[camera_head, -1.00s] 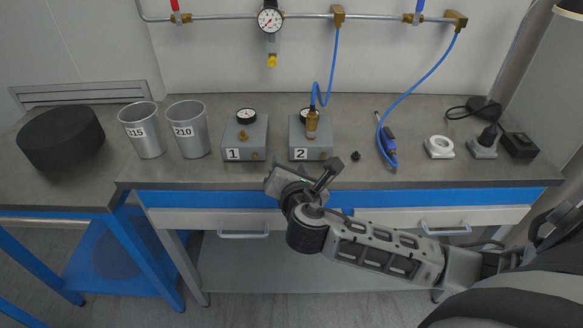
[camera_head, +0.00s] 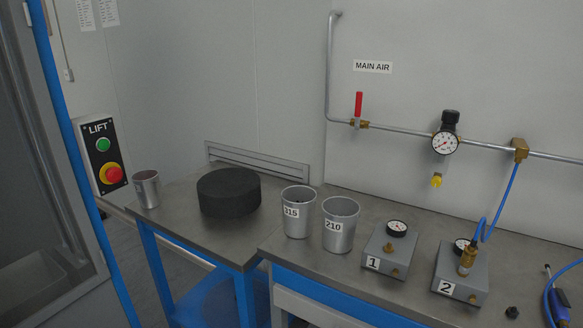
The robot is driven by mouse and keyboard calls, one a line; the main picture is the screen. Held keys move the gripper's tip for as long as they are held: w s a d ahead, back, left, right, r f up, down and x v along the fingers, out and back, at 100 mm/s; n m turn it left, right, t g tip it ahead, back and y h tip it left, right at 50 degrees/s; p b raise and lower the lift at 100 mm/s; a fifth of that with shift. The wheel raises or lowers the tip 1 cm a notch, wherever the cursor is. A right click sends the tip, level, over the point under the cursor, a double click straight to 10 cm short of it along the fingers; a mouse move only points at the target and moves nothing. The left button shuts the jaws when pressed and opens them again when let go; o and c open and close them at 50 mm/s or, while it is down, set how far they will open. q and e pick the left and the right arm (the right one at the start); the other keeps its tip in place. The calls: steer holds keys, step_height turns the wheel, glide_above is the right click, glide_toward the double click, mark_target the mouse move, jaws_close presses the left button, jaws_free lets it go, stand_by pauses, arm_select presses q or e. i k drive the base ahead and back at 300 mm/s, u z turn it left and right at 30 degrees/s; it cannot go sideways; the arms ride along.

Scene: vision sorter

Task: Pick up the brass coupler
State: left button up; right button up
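A brass coupler (camera_head: 467,262) stands upright on top of the grey box labelled 2 (camera_head: 447,278). A blue hose (camera_head: 508,192) runs from a brass fitting on the wall pipe down to the coupler. The coupler appears seated on the box; its lower end is hard to make out. Neither of my grippers is in view.
Grey box 1 (camera_head: 378,262) has a gauge and small brass fittings. Metal cups 315 (camera_head: 298,222) and 210 (camera_head: 339,236) stand left of it. A black round block (camera_head: 229,193) and another cup (camera_head: 146,190) are on the left table. A lift button panel (camera_head: 103,158) is far left.

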mark_target(468, 260)
steer(key=z, duration=1.95)
steer(key=k, duration=0.6)
steer(key=z, duration=0.9)
steer(key=i, duration=0.8)
steer(key=u, duration=0.8)
steer(key=i, duration=0.6)
steer(key=u, duration=0.55)
